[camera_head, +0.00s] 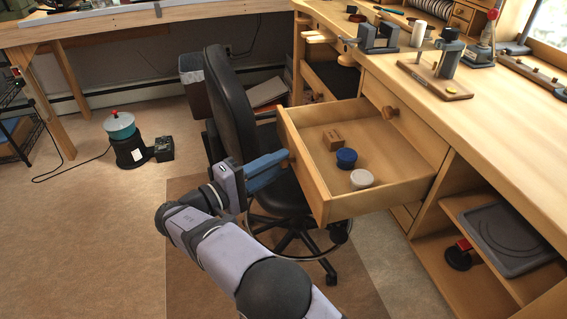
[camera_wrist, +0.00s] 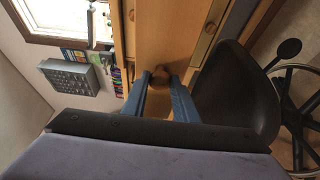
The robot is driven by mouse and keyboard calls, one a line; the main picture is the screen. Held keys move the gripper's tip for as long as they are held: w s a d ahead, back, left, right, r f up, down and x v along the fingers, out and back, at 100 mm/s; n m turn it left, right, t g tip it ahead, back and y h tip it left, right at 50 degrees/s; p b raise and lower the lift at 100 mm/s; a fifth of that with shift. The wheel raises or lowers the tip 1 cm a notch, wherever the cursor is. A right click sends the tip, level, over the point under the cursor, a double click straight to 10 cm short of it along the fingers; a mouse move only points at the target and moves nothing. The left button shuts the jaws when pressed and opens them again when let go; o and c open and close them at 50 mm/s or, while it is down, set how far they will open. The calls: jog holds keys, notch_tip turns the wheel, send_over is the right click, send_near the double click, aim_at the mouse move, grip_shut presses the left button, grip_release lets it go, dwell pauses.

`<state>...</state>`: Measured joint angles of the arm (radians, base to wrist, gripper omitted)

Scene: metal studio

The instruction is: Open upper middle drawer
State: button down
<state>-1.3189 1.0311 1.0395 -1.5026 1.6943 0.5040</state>
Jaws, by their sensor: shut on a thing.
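A wooden drawer (camera_head: 392,192) of the workbench stands pulled well out. Inside lie a small wooden block (camera_head: 332,139), a blue round container (camera_head: 346,158) and a white round container (camera_head: 361,178). My gripper (camera_head: 284,162) is at the drawer's front, its blue fingers shut on the round wooden knob (camera_head: 291,156). In the wrist view the knob (camera_wrist: 161,73) sits between the two fingertips. The fingers hide part of the knob.
A black office chair (camera_head: 237,110) stands close behind my gripper, left of the drawer. An open shelf holds a grey tray (camera_head: 515,235). Tools stand on the workbench top (camera_head: 480,105).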

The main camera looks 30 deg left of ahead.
jog(key=c, duration=1.4)
grip_release()
jog(key=shift+c, duration=0.2)
jog(key=v, duration=0.7)
jog(key=shift+s, duration=0.2)
